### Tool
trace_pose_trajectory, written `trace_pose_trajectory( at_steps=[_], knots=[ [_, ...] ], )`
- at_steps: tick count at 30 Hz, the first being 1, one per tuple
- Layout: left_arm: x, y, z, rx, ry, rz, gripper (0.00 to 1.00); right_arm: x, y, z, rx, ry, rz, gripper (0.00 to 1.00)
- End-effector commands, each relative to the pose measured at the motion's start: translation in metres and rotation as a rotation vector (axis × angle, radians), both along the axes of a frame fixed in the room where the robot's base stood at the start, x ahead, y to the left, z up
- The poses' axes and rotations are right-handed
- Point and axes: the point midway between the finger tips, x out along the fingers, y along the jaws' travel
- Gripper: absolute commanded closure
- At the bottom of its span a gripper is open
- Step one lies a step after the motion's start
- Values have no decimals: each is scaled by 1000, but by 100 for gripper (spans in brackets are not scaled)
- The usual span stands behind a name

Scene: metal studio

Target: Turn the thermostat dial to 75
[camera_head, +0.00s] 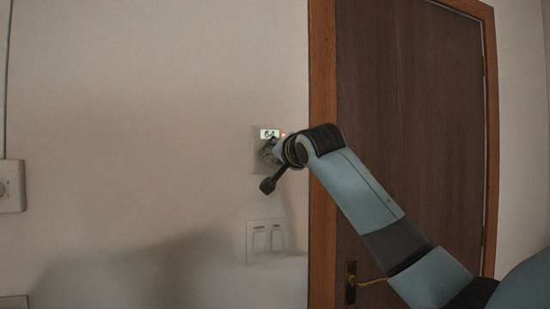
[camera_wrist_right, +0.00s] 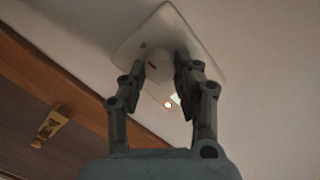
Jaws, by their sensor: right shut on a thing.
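The thermostat (camera_head: 256,152) is a pale plate on the wall, left of the door frame. Its small lit display (camera_head: 269,133) appears to read 64. My right gripper (camera_head: 269,154) is in front of the plate and hides most of the dial in the head view. In the right wrist view the round white dial (camera_wrist_right: 160,62) with a small red mark sits on the thermostat plate (camera_wrist_right: 180,22). The fingers of my right gripper (camera_wrist_right: 160,70) are closed on it from both sides. My left gripper is not in view.
A double light switch (camera_head: 267,241) is on the wall just below the thermostat. A brown door (camera_head: 415,110) with a wooden frame (camera_head: 322,90) and a brass handle plate (camera_head: 350,284) is to the right. A white wall box (camera_head: 10,188) is at the far left. The wall between is bare.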

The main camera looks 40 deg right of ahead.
Motion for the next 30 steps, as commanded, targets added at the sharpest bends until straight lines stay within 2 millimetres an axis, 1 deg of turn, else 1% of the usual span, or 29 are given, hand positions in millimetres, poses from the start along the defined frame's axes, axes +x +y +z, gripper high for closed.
trace_pose_trajectory(
  at_steps=[9,23,24,29,30],
  knots=[
    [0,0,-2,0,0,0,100,0,0,-2,97,-19,0,100],
    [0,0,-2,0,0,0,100,0,0,-2,110,-23,-1,100],
    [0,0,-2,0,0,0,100,0,0,-2,110,-23,-1,68],
    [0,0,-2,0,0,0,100,0,0,-1,109,-23,0,47],
    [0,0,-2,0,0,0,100,0,0,-1,109,-24,-1,46]
  ],
)
